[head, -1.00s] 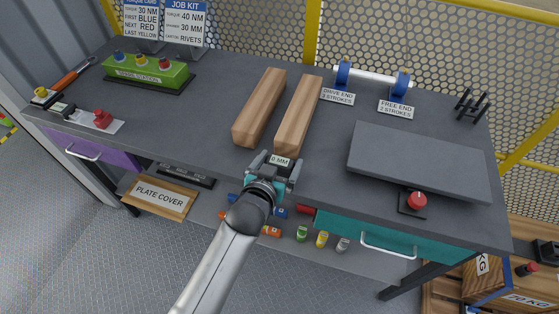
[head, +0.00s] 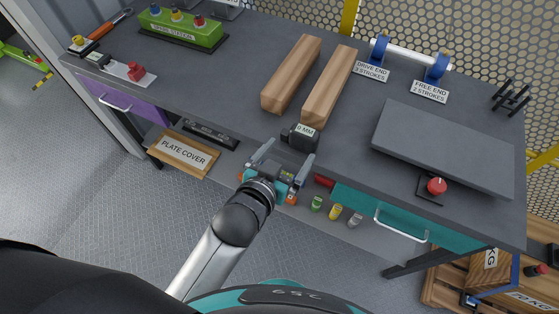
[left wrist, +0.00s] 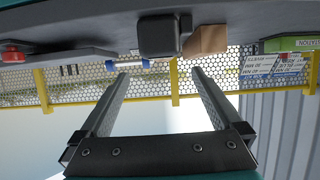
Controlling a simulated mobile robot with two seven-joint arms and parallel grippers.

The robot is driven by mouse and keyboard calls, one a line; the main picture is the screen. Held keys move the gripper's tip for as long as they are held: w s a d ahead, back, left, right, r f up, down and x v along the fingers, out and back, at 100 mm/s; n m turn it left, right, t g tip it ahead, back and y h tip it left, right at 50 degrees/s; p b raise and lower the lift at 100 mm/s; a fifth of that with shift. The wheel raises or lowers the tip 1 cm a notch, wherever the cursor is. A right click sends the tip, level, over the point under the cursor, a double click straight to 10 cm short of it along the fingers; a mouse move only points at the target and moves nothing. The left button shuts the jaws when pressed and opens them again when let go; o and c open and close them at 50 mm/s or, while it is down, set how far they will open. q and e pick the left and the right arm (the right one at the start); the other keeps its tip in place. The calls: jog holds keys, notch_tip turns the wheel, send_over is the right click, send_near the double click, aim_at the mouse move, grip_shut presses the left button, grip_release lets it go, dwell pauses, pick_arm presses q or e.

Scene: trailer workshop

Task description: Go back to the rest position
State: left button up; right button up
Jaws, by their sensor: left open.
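My left gripper (head: 283,160) is open and empty at the front edge of the workbench (head: 235,97), below and in front of a small black block labelled with a number and "MM" (head: 301,138). Its two fingers also show apart in the left wrist view (left wrist: 158,85), with nothing between them. The black block stands on the bench at the near end of two wooden bars, and it also shows in the left wrist view (left wrist: 158,36). My right gripper is not in view.
Two wooden bars (head: 292,75) (head: 330,88) lie on the bench. A grey plate (head: 445,145) and a red button (head: 436,187) are at right. A teal drawer (head: 350,205) and a shelf with a plate cover (head: 184,155) are below.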

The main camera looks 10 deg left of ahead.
pick_arm(q)
jog(key=shift+v, duration=2.3)
jog(key=s+a+f+g+y+b, duration=0.1)
jog(key=s+a+f+g+b, duration=0.15)
jog(key=f, duration=0.85)
jog(key=s+a+f+g+b, duration=0.1)
jog(key=s+f+b, duration=0.15)
jog(key=f, duration=0.75)
jog(key=s+a+f+g+y+b, duration=0.15)
jog(key=s+f, duration=0.25)
jog(key=f, duration=0.7)
jog(key=s+a+f+g+y+b, duration=0.1)
jog(key=s+a+f+g+b, duration=0.1)
jog(key=s+f, duration=0.7)
jog(key=s+a+f+n+g+b, duration=0.1)
jog(key=s+a+f+g+b, duration=0.2)
jog(key=s+a+f+g, duration=0.2)
jog(key=s+a+f, duration=0.2)
jog(key=s+f, duration=0.2)
jog(key=s, duration=0.1)
jog(key=shift+s+a+f+y, duration=0.2)
jog(key=shift+s+f+y, duration=0.1)
jog(key=shift+y, duration=0.05)
